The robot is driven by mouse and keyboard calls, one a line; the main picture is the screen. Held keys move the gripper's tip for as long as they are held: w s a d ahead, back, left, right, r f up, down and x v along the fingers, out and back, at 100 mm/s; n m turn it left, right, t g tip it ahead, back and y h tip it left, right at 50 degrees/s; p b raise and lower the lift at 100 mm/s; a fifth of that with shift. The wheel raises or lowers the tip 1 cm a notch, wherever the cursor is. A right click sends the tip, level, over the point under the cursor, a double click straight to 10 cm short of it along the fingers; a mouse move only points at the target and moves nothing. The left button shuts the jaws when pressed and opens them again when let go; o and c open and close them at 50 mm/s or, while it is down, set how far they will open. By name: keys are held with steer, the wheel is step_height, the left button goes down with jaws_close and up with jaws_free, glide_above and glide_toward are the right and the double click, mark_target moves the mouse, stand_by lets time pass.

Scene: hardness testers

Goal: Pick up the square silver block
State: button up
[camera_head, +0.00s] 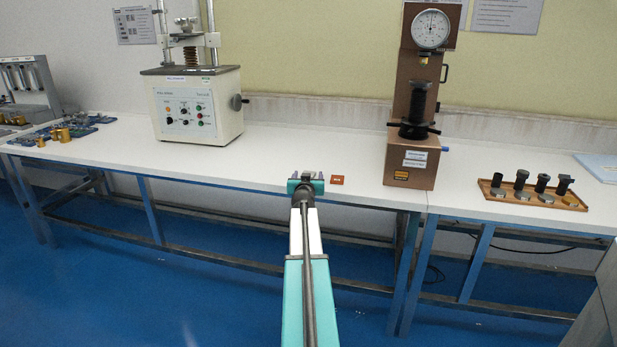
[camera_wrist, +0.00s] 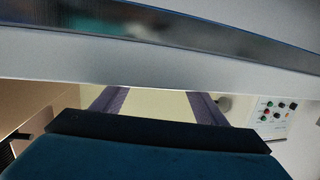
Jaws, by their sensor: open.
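I cannot make out a square silver block clearly in either view. My gripper (camera_head: 306,180) is at the front part of the white bench in the head view, its two purple fingers apart. A small dark shape shows around the fingers, and I cannot tell what it is. The wrist view shows the open fingers (camera_wrist: 155,103) with the pale yellow wall between them. A small orange-brown square piece (camera_head: 337,180) lies on the bench just right of my gripper.
A brown hardness tester (camera_head: 412,160) stands right of my gripper, and a cream tester (camera_head: 196,110) stands left. A wooden tray (camera_head: 490,193) with several dark pieces is at the right. The white bench (camera_head: 270,150) is clear behind my gripper.

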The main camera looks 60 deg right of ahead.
steer(key=shift+c, duration=0.3)
steer(key=c, duration=1.2)
steer(key=shift+r, duration=0.15)
steer(key=shift+r+p, duration=0.6)
steer(key=shift+r, duration=1)
steer(key=shift+s+a+r, duration=0.1)
steer(key=shift+s+r, duration=0.1)
steer(key=shift+s, duration=0.1)
steer(key=s+p, duration=0.1)
steer(key=s, duration=0.2)
steer(key=s+a+p, duration=0.1)
steer(key=s+p, duration=0.1)
steer(key=s, duration=0.1)
steer(key=s+a+p, duration=0.1)
steer(key=s, duration=0.2)
steer(key=shift+s+a+r, duration=0.15)
steer(key=shift+s+r, duration=0.1)
steer(key=shift+r, duration=0.1)
steer(key=shift+s+a+r+b, duration=0.1)
steer(key=shift+s+a+b, duration=0.2)
steer(key=shift+s, duration=0.6)
steer(key=shift+s+a+r+b, duration=0.15)
steer(key=shift+s+b, duration=0.3)
steer(key=shift+s, duration=0.45)
steer(key=shift+s+a+b, duration=0.2)
steer(key=shift+s+b, duration=0.15)
steer(key=shift+s, duration=0.55)
